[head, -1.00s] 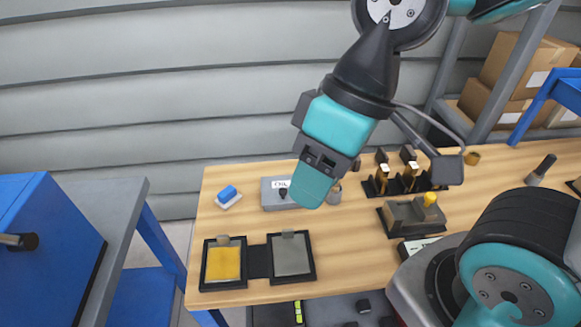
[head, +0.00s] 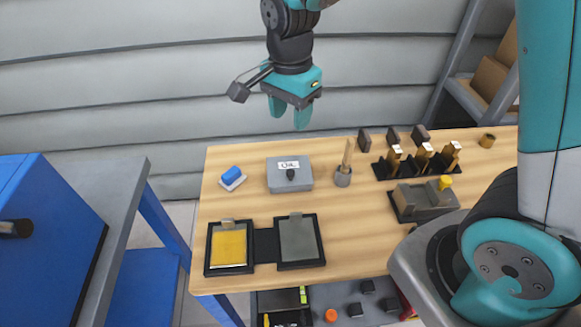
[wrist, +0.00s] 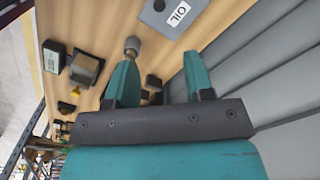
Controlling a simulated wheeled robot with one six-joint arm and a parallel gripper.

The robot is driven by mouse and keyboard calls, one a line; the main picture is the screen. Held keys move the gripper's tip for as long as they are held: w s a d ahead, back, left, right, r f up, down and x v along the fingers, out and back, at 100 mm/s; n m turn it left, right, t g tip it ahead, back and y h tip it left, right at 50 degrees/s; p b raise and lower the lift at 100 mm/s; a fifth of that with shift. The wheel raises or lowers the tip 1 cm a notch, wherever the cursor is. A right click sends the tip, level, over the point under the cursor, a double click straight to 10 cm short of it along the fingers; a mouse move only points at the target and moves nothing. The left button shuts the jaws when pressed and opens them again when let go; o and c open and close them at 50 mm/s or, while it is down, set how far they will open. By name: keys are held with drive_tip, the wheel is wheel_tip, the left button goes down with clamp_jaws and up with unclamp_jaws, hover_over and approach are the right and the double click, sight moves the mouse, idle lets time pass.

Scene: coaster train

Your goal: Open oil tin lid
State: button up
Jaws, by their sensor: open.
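The oil tin (head: 290,177) is a grey box with a white "OIL" label and a dark knob on its lid. It stands towards the back of the wooden bench, and its lid looks shut. In the wrist view the tin (wrist: 172,14) is cut off at the top edge. My gripper (head: 290,125) is open and empty, with teal fingers pointing down. It hangs above the bench's back edge, over the tin in the head view and apart from it. In the wrist view the gripper (wrist: 158,75) has its two fingers spread wide.
A blue block on a white pad (head: 232,178) lies left of the tin. A grey cup with a wooden stick (head: 343,178) stands to its right. Yellow and grey framed plates (head: 299,241) lie in front. A black rack (head: 417,163) with several upright pieces stands further right.

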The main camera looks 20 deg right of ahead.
sight(291, 171)
wheel_tip(291, 171, down, 16)
drive_tip(key=shift+r+p, duration=0.25)
drive_tip(key=shift+p, duration=0.55)
drive_tip(key=shift+c, duration=0.5)
clamp_jaws()
